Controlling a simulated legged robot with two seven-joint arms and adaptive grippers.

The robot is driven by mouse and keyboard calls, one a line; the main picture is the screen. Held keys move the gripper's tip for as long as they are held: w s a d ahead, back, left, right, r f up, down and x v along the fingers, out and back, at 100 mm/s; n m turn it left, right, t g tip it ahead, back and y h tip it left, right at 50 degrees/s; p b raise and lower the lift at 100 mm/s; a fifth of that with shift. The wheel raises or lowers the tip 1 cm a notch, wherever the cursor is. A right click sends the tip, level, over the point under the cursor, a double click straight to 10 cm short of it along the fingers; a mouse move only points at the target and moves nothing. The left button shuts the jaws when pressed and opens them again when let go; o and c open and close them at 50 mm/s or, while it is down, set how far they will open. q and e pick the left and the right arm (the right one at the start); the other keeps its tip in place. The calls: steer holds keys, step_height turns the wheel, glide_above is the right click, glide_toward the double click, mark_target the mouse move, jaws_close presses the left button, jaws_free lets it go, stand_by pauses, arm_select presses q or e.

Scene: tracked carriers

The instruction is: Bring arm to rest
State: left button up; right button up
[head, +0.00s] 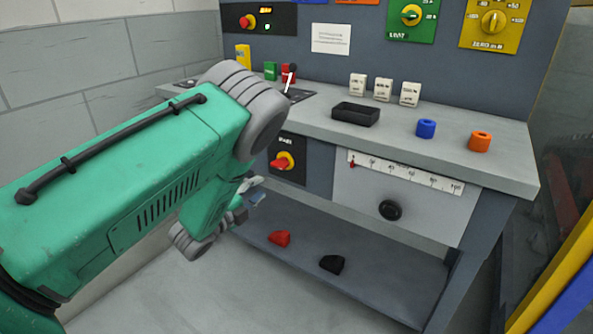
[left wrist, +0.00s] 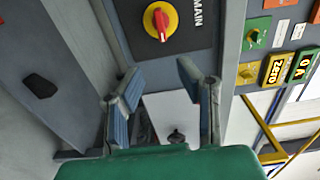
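My left arm is green and comes in from the left in the head view. Its gripper (head: 250,195) is partly hidden behind the arm, low in front of the grey workbench (head: 520,175). In the left wrist view the left gripper (left wrist: 155,92) has its two blue-padded fingers spread apart with nothing between them. Beyond the fingers are a grey panel and a red rotary switch on a yellow disc (left wrist: 158,20), marked MAIN. That switch also shows in the head view (head: 283,162), just right of the arm. My right gripper is not in view.
On the bench top stand a black tray (head: 356,114), a blue ring (head: 426,128), an orange ring (head: 480,141) and white labelled blocks (head: 383,89). The lower shelf holds a red piece (head: 279,238) and a black piece (head: 332,263). A black knob (head: 390,210) sticks out of the front panel.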

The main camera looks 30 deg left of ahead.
arm_select(q)
steer(key=s+d+f+n+g+y+p, duration=0.25)
steer(key=s+f+n+g, duration=0.3)
steer(key=s, duration=0.35)
steer(key=s+d+f+n+g+y+p, duration=0.1)
steer(key=s+d+f+n+g+p, duration=0.2)
steer(key=s+f+n+g, duration=0.45)
steer(key=s+d+n+g+h+p, duration=0.1)
steer(key=s+d, duration=0.3)
steer(key=s, duration=0.6)
steer(key=s+d+r+n+g+h+p, duration=0.1)
steer(key=s+d+n+g+p, duration=0.1)
steer(key=s, duration=0.8)
steer(key=shift+s+d+r+n+g, duration=0.25)
steer(key=shift+d+n+g, duration=0.45)
steer(key=shift+d+n, duration=0.45)
steer(key=shift+w, duration=0.15)
